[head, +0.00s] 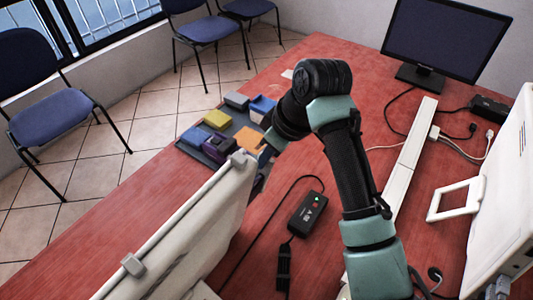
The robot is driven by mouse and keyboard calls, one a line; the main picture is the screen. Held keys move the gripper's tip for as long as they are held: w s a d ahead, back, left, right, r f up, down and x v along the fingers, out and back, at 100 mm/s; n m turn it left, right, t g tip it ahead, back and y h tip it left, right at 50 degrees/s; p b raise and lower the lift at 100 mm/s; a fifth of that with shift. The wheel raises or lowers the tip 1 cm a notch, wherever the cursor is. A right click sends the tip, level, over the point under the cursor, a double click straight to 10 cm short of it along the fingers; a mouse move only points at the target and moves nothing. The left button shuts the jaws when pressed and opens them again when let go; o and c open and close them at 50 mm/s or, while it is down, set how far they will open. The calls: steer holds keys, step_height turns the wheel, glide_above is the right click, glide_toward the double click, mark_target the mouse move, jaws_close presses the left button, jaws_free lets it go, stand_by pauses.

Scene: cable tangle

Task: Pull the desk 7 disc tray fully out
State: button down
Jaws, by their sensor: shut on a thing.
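My gripper (265,152) is at the far end of a beige case (190,235), at the left of my arm. Its fingers are mostly hidden behind the case's edge and my wrist. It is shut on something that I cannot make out. No disc tray shows clearly at that end of the case. A white open frame (455,200), which may be a tray, sticks out from a second beige case (505,195) at the right. I cannot read a desk number on either case.
The red desk (110,235) holds a tray (215,147) of coloured blocks, a black power adapter (308,213) with its cable, a white cable duct (410,160) and a monitor (445,38). Blue chairs (50,110) stand beyond. The desk's left side is clear.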

steer(key=shift+w, duration=0.1)
stand_by(0.7)
steer(key=w+d+p, duration=0.1)
steer(key=w+d, duration=0.2)
steer(key=w, duration=0.2)
steer(key=shift+d, duration=0.4)
steer(key=c, duration=0.9)
jaws_free()
